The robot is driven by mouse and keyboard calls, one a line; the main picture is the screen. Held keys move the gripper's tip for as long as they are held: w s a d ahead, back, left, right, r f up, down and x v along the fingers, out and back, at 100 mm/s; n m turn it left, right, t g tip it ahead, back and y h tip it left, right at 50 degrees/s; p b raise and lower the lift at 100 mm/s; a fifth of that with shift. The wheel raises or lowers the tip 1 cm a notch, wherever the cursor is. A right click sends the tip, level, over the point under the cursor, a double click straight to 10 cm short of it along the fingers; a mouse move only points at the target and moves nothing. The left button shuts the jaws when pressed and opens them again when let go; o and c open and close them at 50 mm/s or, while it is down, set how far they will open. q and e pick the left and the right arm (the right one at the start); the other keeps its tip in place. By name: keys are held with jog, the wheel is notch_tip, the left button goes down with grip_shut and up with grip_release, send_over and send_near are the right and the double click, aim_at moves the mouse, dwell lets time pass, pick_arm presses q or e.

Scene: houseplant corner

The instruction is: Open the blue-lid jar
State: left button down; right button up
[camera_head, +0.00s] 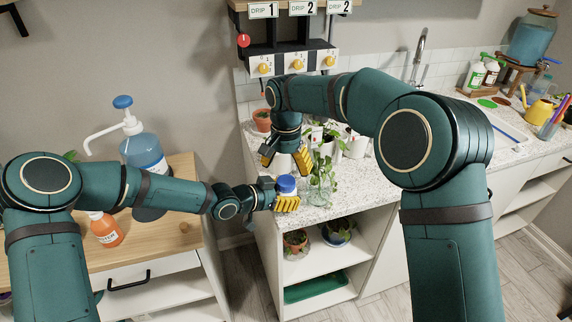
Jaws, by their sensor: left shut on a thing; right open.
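The jar with a blue lid (286,183) is at the front left corner of the speckled counter (350,196). My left gripper (288,203) is shut on the jar, its yellow fingers around the body below the lid. Most of the jar body is hidden by the fingers. My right gripper (286,160) is open and empty, pointing down above and just behind the jar, apart from the lid.
A leafy plant in a clear glass (320,182) stands just right of the jar. White pots (355,146) and a terracotta pot (262,120) stand behind. A blue pump bottle (143,150) and an orange bottle (105,229) stand on the wooden cabinet at left.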

aim_at(286, 180)
notch_tip(286, 180, up, 3)
jog(key=m, duration=0.5)
jog(key=shift+f, duration=0.2)
jog(key=shift+m, duration=0.4)
jog(key=shift+f, duration=3.8)
jog(key=c, duration=1.3)
jog(key=n, duration=0.6)
